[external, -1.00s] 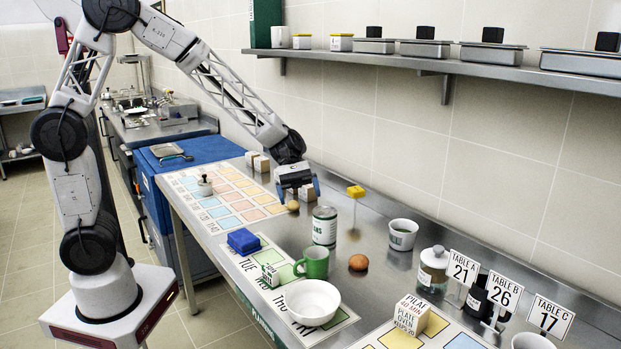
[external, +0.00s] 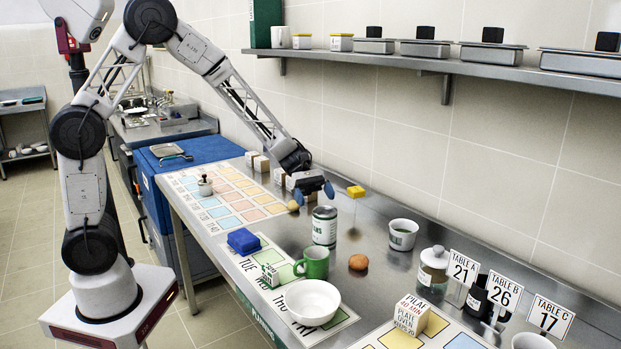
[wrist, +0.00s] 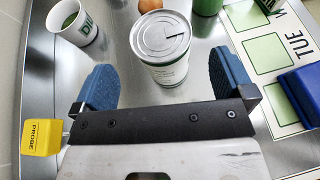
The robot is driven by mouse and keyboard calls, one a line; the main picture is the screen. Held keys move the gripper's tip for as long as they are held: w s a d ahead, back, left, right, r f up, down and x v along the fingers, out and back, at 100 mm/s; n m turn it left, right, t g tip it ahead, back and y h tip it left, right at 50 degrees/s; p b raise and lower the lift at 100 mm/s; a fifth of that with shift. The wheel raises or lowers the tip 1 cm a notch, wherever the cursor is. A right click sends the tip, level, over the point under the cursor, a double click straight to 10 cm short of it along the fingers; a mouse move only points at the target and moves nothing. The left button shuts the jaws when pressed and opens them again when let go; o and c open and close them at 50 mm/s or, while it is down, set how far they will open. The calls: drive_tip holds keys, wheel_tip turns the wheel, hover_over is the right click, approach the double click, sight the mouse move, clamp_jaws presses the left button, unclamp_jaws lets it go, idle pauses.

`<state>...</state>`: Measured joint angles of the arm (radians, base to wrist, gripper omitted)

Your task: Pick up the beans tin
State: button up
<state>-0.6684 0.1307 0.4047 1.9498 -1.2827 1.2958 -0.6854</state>
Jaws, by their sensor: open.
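The beans tin (external: 325,228) is a silver-topped can with a white and green label, standing upright on the steel counter. In the wrist view the tin (wrist: 165,48) stands just beyond my gripper, roughly centred between its two blue fingertips. My gripper (external: 314,192) is open and empty, above and a little behind the tin in the external view. The wrist view shows the gripper (wrist: 165,78) with its fingers wide apart, one to each side of the tin. I cannot tell the exact gap between them and the tin.
A yellow probe block (external: 356,191) is close to the right of my gripper. A green mug (external: 313,263), a brown egg (external: 358,262) and a white-and-green cup (external: 402,234) stand around the tin. A blue box (external: 243,240) and white bowl (external: 313,302) are nearer the front.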

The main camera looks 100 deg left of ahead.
sight(324, 210)
drive_tip(key=shift+x, duration=0.95)
drive_tip(key=shift+d, duration=0.15)
drive_tip(key=shift+x, duration=2.5)
drive_tip(key=shift+w, duration=0.1)
drive_tip(key=c, duration=1.5)
drive_tip(key=shift+r, duration=0.1)
drive_tip(key=shift+r, duration=5)
